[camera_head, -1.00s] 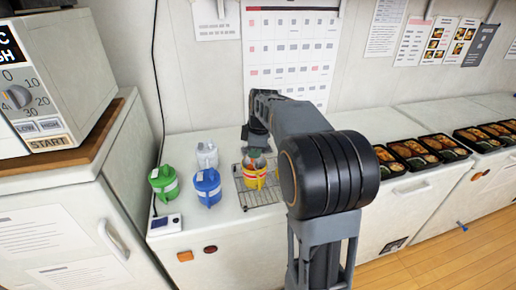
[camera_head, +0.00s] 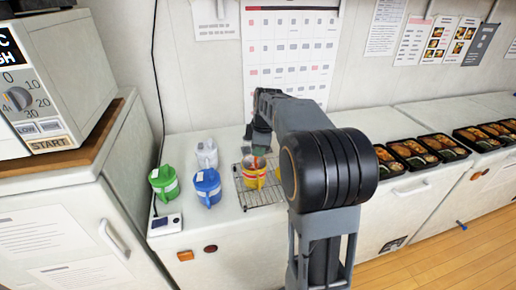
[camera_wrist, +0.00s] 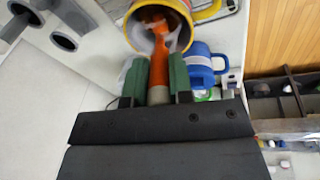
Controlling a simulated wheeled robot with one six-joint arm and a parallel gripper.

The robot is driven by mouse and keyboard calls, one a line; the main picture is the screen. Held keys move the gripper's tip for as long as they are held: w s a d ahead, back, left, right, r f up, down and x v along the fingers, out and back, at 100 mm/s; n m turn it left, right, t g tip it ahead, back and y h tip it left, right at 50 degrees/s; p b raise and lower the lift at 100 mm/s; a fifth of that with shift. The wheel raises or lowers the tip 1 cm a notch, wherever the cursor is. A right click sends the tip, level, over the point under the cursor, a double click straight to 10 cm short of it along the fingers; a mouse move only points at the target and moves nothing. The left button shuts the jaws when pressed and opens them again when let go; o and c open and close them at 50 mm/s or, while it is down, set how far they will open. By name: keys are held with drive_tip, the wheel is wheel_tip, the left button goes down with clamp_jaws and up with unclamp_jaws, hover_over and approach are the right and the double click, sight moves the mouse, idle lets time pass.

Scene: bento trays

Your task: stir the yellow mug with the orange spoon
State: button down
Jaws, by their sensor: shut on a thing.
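The yellow mug (camera_head: 254,180) stands upright on a wire rack on the white counter. In the wrist view the mug (camera_wrist: 208,10) shows its open mouth. My gripper (camera_wrist: 159,82) is shut on the orange spoon (camera_wrist: 158,50), with green fingers on both sides of its handle. The spoon's far end reaches into the mug's mouth; its tip is not clear to see. In the head view my gripper (camera_head: 259,137) is just above the mug, and a little orange shows between them.
A blue mug (camera_head: 207,188), a green mug (camera_head: 162,181) and a pale grey mug (camera_head: 207,153) stand left of the wire rack (camera_head: 242,192). A small white device (camera_head: 165,225) lies at the counter's front left. Bento trays (camera_head: 415,152) line the right. The wall is close behind.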

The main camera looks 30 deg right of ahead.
drive_tip(key=shift+s+d+r+p, duration=0.1)
drive_tip(key=shift+s+r+p, duration=0.1)
drive_tip(key=shift+r+p, duration=0.6)
drive_tip(key=shift+s+r+p, duration=0.15)
drive_tip(key=shift+r+p, duration=0.3)
drive_tip(key=shift+r, duration=0.65)
drive_tip(key=shift+s+d+r+p, duration=0.1)
drive_tip(key=shift+s+r+p, duration=0.1)
drive_tip(key=shift+r+p, duration=0.6)
drive_tip(key=shift+r, duration=0.2)
wheel_tip(320, 180, up, 5)
drive_tip(key=p, duration=0.3)
drive_tip(key=shift+p, duration=0.35)
drive_tip(key=shift+a, duration=0.1)
